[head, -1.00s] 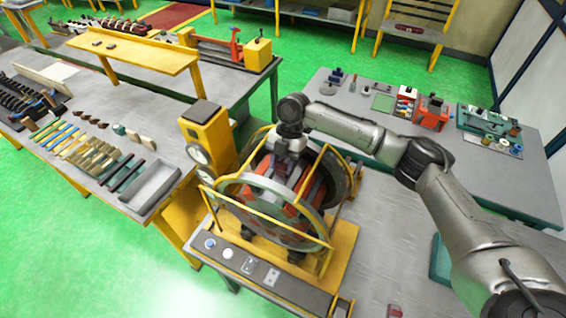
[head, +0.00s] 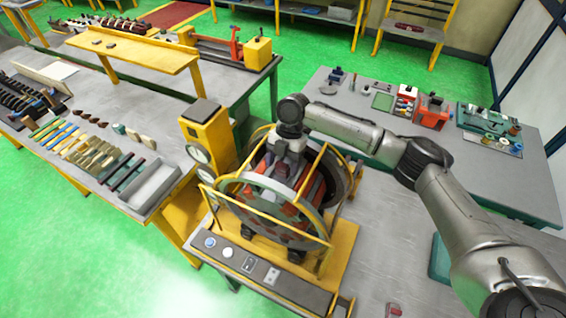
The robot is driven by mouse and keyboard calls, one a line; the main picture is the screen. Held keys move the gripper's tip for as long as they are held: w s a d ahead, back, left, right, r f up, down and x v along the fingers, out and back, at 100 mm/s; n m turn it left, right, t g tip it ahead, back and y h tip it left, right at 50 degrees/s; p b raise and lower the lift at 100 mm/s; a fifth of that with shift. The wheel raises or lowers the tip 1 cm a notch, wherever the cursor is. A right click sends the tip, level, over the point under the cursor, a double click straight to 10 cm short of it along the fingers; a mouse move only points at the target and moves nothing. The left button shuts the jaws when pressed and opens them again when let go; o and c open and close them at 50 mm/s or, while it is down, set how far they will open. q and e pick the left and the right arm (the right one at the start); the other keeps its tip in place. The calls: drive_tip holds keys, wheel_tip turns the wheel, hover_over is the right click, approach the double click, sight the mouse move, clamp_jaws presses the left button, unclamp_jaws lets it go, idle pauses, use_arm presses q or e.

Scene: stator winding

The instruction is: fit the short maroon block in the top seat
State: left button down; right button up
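The stator (head: 283,200) is a round drum with grey rings and reddish segments inside, standing in a yellow frame on the winding stand. My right gripper (head: 283,166) reaches down into the upper part of the stator from the end of the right arm. Its fingertips are small and partly hidden by the ring, so I cannot tell whether they are open or shut. A reddish patch shows by the fingertips, but I cannot tell whether it is the short maroon block or a part of the stator. The top seat is not clearly visible. My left gripper is not in view.
Yellow guard bars (head: 318,168) surround the stator. A yellow post with round gauges (head: 205,140) stands close to its left. The left bench (head: 105,197) holds rows of coloured strips and a grey tray (head: 150,186). The right bench (head: 500,175) holds tools and small parts.

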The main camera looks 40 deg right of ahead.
drive_tip(key=b+v, duration=0.3)
drive_tip(key=v, duration=1)
drive_tip(key=shift+r, duration=0.35)
drive_tip(key=shift+w+d, duration=0.1)
drive_tip(key=shift+d, duration=0.05)
